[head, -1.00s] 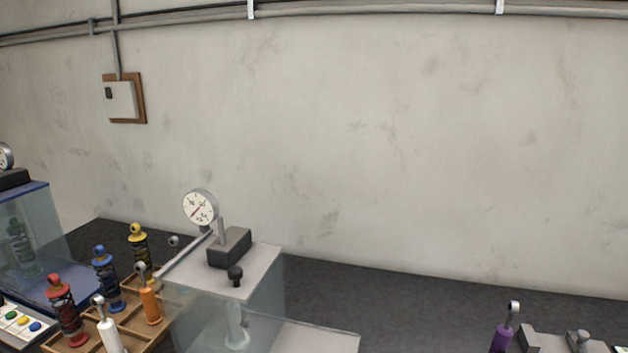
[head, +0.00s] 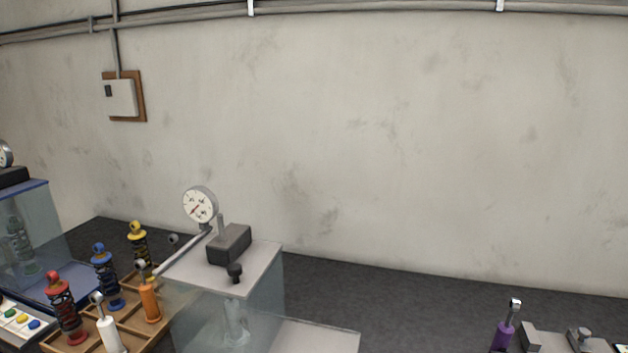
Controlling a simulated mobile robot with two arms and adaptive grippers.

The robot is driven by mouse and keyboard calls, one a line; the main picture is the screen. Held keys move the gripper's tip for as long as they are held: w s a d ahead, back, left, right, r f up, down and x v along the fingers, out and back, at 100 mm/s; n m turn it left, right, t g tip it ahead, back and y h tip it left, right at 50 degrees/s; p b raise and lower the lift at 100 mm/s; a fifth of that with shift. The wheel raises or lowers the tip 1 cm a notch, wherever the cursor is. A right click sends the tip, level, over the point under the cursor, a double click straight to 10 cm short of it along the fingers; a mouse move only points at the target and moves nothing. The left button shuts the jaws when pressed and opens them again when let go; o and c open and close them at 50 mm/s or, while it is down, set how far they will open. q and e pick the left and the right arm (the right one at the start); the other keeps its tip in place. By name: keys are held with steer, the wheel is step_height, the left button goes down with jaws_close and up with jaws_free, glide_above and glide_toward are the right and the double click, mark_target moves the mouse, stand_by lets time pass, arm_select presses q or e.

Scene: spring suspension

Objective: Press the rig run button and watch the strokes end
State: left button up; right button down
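A rig (head: 275,270) with clear walls and a grey top stands at the lower middle. A round dial gauge (head: 200,206), a dark block (head: 229,244) and a black knob (head: 235,270) are on its top. Inside the clear housing is a pale upright part (head: 235,325). A second clear-walled rig with a blue-edged top (head: 25,190) is cut by the left edge. I cannot tell which part is the run button. Neither of my grippers is in view.
A wooden tray (head: 122,326) holds several coloured shock absorbers, left of the middle rig. A panel of coloured buttons (head: 20,319) lies at the lower left. A purple damper (head: 504,332) stands beside grey fixtures (head: 560,343) at the lower right. The dark bench between is clear.

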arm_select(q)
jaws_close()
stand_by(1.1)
